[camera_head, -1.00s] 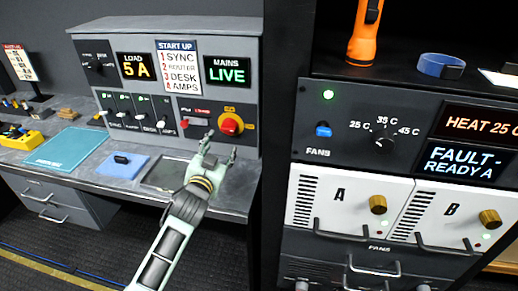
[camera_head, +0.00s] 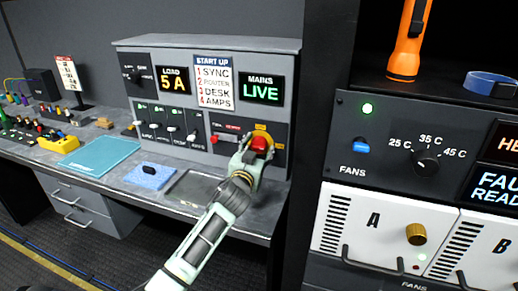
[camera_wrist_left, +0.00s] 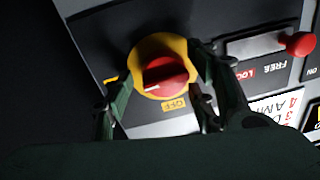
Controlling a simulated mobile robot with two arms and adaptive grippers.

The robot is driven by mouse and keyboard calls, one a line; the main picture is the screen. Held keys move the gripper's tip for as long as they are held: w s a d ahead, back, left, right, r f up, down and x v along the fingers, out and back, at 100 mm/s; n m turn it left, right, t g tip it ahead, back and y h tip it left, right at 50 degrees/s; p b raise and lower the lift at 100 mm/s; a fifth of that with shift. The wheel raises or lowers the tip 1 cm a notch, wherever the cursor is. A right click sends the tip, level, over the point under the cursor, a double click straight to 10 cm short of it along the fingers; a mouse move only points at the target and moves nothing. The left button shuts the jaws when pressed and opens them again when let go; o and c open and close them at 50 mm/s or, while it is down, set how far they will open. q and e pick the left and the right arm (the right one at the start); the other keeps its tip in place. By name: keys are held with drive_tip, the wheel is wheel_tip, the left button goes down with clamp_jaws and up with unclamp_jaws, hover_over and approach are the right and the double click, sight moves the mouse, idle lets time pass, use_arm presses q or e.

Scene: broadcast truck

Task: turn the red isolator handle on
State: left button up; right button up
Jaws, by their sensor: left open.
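The red isolator handle (camera_head: 262,144) sits on a round yellow plate (camera_head: 265,133) at the lower right of the grey panel. In the left wrist view the red handle (camera_wrist_left: 165,77) is a ridged knob on its yellow plate (camera_wrist_left: 148,50), with an OFF label (camera_wrist_left: 174,103) beside it. My left gripper (camera_head: 254,150) is at the handle. In the wrist view the open fingers of the left gripper (camera_wrist_left: 165,95) stand on both sides of the knob; I cannot tell whether they touch it. My right gripper is not in view.
A small red-ended slider (camera_wrist_left: 300,44) marked FREE and LOCK is close beside the isolator. The panel displays LOAD 5 A (camera_head: 173,80) and MAINS LIVE (camera_head: 260,89). A dark tray (camera_head: 198,188) and blue pad (camera_head: 149,177) lie on the desk. The rack (camera_head: 335,145) stands to the right.

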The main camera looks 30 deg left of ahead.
use_arm(q)
drive_tip(key=shift+w, duration=0.1)
drive_tip(key=shift+c, duration=0.6)
drive_tip(key=c, duration=1)
drive_tip(key=shift+o, duration=0.2)
drive_tip(key=shift+m, duration=0.4)
drive_tip(key=o, duration=1.1)
drive_tip(key=shift+d, duration=0.1)
drive_tip(key=v, duration=1.2)
drive_tip(key=shift+f, duration=0.1)
